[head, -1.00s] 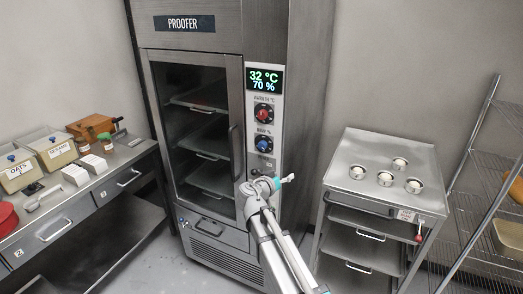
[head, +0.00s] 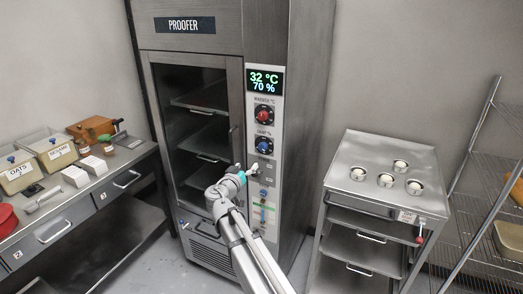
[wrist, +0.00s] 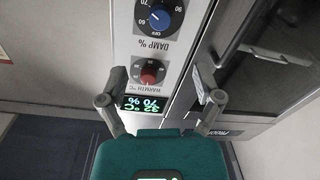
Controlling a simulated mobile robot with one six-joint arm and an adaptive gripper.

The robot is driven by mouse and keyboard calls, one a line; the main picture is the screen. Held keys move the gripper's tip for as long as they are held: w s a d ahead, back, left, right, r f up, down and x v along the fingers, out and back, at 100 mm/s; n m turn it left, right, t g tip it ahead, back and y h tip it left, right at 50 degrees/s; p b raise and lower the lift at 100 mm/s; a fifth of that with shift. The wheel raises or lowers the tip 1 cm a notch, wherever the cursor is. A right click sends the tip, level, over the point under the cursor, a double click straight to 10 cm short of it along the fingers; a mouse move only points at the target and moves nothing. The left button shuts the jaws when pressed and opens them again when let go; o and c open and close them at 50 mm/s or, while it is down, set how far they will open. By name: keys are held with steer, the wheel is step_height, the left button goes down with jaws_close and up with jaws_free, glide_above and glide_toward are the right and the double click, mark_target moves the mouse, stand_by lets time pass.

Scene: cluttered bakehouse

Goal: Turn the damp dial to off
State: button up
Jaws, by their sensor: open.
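The damp dial (head: 263,145) is a round blue knob on the proofer's control panel, below the red warmth dial (head: 264,116). In the wrist view, which is upside down, the damp dial (wrist: 159,17) sits at the top edge, with numbers and OFF printed around it. The display (head: 264,81) reads 32 °C and 70 %. My gripper (head: 253,168) is just below the damp dial in the head view. In the wrist view my gripper (wrist: 158,71) is open and empty, its fingers apart on either side of the warmth dial's image. No contact with a knob shows.
The proofer's glass door (head: 200,130) is shut, left of the panel. A bench (head: 95,205) with tubs stands at the left.

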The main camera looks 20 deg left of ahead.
mark_target(262, 149)
steer(key=w, duration=1.3)
steer(key=shift+w+d, duration=0.2)
steer(key=shift+d, duration=0.1)
steer(key=shift+c, duration=0.3)
steer(key=c, duration=1.1)
